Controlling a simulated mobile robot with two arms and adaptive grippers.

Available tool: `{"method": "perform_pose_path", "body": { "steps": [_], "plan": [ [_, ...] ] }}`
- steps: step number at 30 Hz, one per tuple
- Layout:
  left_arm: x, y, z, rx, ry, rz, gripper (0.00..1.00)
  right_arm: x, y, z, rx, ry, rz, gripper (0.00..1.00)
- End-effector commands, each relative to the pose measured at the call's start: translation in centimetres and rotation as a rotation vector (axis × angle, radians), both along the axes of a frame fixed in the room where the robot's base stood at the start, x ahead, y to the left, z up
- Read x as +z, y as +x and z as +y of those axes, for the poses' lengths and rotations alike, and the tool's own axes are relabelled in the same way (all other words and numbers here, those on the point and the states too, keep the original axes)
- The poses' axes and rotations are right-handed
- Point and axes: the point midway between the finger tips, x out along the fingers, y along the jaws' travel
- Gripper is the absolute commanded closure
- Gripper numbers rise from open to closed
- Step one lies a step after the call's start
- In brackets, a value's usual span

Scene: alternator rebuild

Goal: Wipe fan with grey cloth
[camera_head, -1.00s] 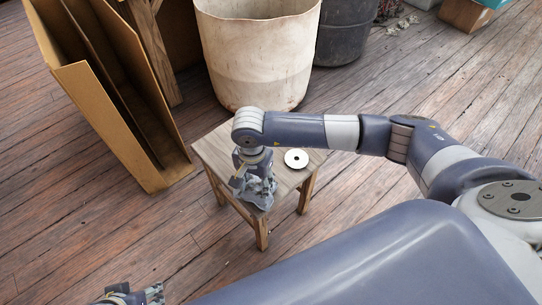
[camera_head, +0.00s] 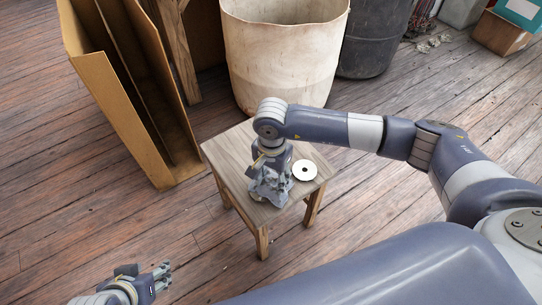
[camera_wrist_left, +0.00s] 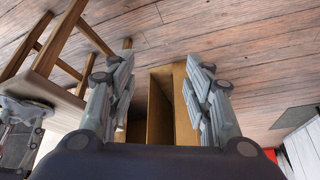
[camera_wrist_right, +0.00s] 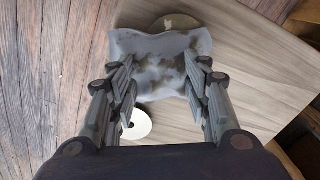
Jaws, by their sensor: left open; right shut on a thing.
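My right gripper (camera_head: 270,184) is shut on a grey cloth with dark stains (camera_wrist_right: 160,60), low over a small wooden stool (camera_head: 232,160). The cloth is spread between and beyond the fingertips. In the right wrist view a round brownish-grey disc (camera_wrist_right: 176,21) shows partly from under the cloth's far edge; it may be the fan, but most of it is hidden. A white disc with a centre hole (camera_head: 305,170) lies flat on the stool beside the gripper; it also shows in the right wrist view (camera_wrist_right: 138,124). My left gripper (camera_head: 163,277) is open and empty, away from the stool.
A tall cardboard box (camera_head: 125,95) stands open behind the stool at left. A large off-white bin (camera_head: 285,60) and a dark bin (camera_head: 375,40) stand behind it. Boxes (camera_head: 500,38) sit at the far right. The plank floor (camera_head: 400,90) around the stool is mostly clear.

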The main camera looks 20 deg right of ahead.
Motion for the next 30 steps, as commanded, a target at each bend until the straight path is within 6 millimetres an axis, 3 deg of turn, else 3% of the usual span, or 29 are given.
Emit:
{"method": "perform_pose_path", "body": {
  "steps": [7,10,12,26,30],
  "plan": [
    [0.8,1.7,-0.4,-0.012,-0.008,-0.069,0.54,0.3,0.3,-0.1,-0.007,0.0,0.0,0.75],
    [0.2,0.4,-0.2,-0.008,-0.001,-0.014,0.54,0.5,0.4,-0.1,-0.008,0.001,0.001,0.75],
    [0.1,-0.1,0.0,-0.004,0.004,0.009,0.54,1.8,0.5,-0.2,-0.007,0.001,-0.004,0.75],
    [-0.4,-3.7,1.1,0.011,0.034,0.159,0.54,3.2,0.8,-0.2,-0.015,0.0,0.0,0.75],
    [0.5,-3.6,1.1,0.011,0.033,0.158,0.54,4.6,1.1,-0.3,-0.02,0.0,-0.002,0.75]
  ]
}}
